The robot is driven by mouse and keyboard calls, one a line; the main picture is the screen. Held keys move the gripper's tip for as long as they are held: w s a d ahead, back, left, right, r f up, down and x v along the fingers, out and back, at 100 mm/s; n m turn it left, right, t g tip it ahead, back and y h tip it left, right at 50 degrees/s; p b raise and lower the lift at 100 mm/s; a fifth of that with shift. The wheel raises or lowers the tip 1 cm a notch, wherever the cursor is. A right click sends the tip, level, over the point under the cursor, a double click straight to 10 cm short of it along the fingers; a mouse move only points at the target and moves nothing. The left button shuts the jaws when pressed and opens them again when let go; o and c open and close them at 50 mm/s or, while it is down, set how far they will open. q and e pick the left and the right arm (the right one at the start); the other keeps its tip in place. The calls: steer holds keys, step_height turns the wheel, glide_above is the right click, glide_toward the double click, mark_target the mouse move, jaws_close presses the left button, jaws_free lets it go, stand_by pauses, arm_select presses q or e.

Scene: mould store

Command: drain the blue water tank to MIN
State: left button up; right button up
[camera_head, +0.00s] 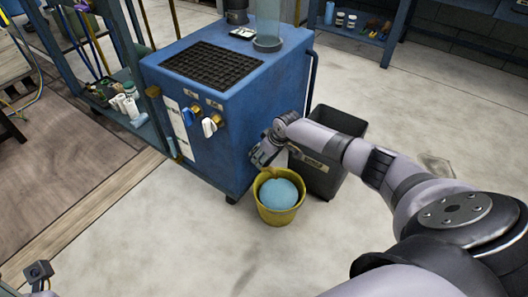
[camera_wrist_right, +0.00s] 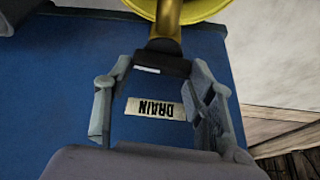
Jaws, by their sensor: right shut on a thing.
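The blue water tank (camera_head: 225,110) stands left of centre with a dark grille on top. My right gripper (camera_head: 263,153) is low at its front right corner. In the right wrist view, my right gripper (camera_wrist_right: 160,95) is shut on the drain tap (camera_wrist_right: 163,62), a dark part with a brass pipe, above a DRAIN label (camera_wrist_right: 154,108). A yellow bucket (camera_head: 278,212) stands below, with light blue water (camera_head: 279,193) in it. No MIN mark is readable. A small grey part, apparently my left gripper (camera_head: 38,272), shows at the lower left; its fingers are unclear.
A dark grey bin (camera_head: 340,125) stands right beside the tank and behind the bucket. A clear cylinder (camera_head: 268,25) stands on top. The floor in front is clear.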

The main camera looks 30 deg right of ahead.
steer(key=shift+s+d+f+n+y, duration=0.1)
steer(key=shift+s+f+n+y, duration=0.15)
steer(key=shift+n, duration=0.55)
steer(key=shift+s+f, duration=0.1)
steer(key=o, duration=0.9)
steer(key=shift+d, duration=0.1)
steer(key=shift+r, duration=0.25)
